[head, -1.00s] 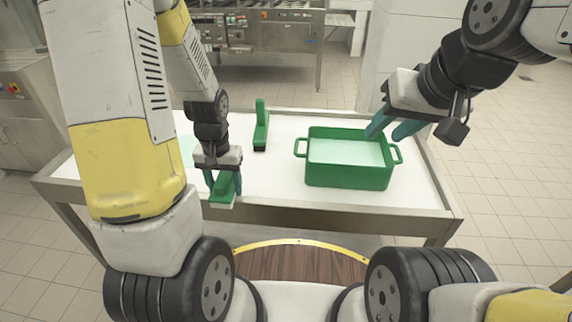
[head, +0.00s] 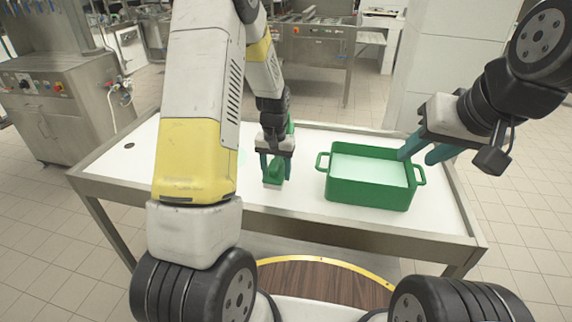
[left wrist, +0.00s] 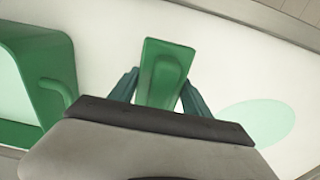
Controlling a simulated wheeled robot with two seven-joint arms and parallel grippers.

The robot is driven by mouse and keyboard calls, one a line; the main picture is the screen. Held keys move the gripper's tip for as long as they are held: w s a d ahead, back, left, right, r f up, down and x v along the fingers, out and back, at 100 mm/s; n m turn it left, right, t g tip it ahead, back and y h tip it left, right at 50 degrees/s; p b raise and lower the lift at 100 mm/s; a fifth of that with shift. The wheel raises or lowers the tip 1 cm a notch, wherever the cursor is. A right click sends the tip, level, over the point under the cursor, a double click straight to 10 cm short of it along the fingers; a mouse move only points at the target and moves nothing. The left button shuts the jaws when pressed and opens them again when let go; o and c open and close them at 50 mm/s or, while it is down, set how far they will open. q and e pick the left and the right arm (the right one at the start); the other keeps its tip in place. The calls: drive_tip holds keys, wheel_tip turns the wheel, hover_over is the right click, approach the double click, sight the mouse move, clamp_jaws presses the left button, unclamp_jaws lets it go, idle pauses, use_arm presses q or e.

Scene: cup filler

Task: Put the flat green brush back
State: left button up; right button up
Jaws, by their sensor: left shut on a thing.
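The flat green brush (head: 273,174) is held in my left gripper (head: 276,168), over the white table between the pale round patch and the green tub. In the left wrist view the brush (left wrist: 163,72) lies between the two teal fingers, with its raised handle facing the camera. I cannot tell whether its underside touches the table. A second, upright green brush (head: 290,123) stands behind my left gripper and is mostly hidden by it. My right gripper (head: 427,151) is open and empty, its fingers apart above the tub's right side.
The green two-handled tub (head: 368,194) with pale liquid stands on the table's right half; it also shows in the left wrist view (left wrist: 60,68). A pale green round patch (left wrist: 258,122) marks the table (head: 135,160).

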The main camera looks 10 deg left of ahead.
sight(277, 161)
use_arm(q)
drive_tip(key=shift+w+f, duration=0.15)
drive_tip(key=shift+f, duration=0.75)
drive_tip(key=shift+w+f, duration=0.1)
drive_tip(key=shift+f, duration=0.75)
drive_tip(key=shift+f, duration=0.1)
drive_tip(key=o, duration=1.5)
drive_tip(key=shift+c, duration=0.2)
drive_tip(key=r, duration=1.1)
drive_tip(key=shift+s+r, duration=0.2)
drive_tip(key=shift+r, duration=0.2)
drive_tip(key=s+d+r+t+h, duration=0.1)
drive_tip(key=s+r+t, duration=0.2)
drive_tip(key=s+r, duration=0.6)
drive_tip(key=s+d+r+t+h, duration=0.1)
drive_tip(key=s+r+t, duration=0.1)
drive_tip(key=s+r, duration=0.8)
drive_tip(key=s, duration=0.4)
drive_tip(key=shift+s+d+r+t, duration=0.15)
drive_tip(key=shift+s+t, duration=0.25)
